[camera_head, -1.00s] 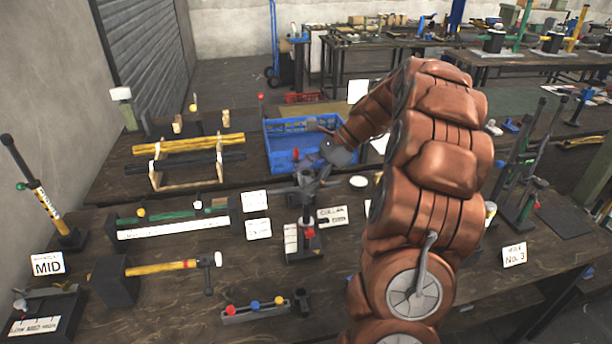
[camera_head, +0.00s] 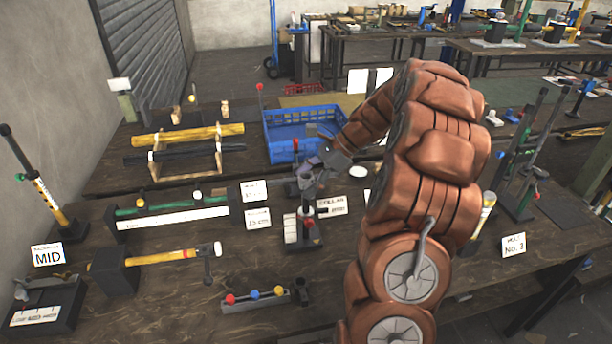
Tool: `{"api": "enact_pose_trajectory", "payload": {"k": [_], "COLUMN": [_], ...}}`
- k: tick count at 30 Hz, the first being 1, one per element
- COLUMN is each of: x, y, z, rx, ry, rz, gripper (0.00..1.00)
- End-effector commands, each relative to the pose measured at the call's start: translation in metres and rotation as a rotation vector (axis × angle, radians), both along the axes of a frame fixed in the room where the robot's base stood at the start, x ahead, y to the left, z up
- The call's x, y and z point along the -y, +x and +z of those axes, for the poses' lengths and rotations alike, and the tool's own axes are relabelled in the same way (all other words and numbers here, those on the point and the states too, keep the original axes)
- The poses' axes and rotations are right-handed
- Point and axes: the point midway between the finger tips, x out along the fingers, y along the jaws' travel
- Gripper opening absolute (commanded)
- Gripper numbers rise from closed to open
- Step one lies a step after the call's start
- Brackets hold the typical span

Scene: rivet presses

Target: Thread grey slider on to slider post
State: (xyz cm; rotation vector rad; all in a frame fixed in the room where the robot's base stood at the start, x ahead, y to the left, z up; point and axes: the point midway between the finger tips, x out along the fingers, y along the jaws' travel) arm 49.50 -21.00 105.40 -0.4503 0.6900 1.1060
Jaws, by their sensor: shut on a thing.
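My gripper (camera_head: 308,182) is shut at the middle of the table, at the upper part of a dark upright post (camera_head: 305,211). What it holds is small and grey and mostly hidden by the fingers, so I cannot tell its outline. The post stands on a dark base (camera_head: 303,241) with a white scale plate and a red part low down. A red tip (camera_head: 296,145) shows just above the gripper; I cannot tell whether it belongs to this post. I cannot tell whether the grey slider is around the post or beside it.
A blue crate (camera_head: 285,150) stands behind the gripper. A white label card (camera_head: 331,207) stands right of the post. At the left are a rack with yellow and black bars (camera_head: 187,137) and a green rod fixture (camera_head: 170,206). A block with coloured knobs (camera_head: 256,299) lies in front.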

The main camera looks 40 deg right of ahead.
Motion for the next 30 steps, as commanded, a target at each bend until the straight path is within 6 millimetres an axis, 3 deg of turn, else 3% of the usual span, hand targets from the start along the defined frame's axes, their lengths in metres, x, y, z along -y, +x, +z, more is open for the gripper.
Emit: {"api": "enact_pose_trajectory", "payload": {"k": [8, 30], "x": [-0.0007, -0.0009], "y": [-0.0001, -0.0002], "z": [-0.0132, -0.0122], "rx": [-0.001, -0.001], "ry": [0.001, 0.001], "rz": [0.000, 0.001], "gripper": [0.56, 0.56]}}
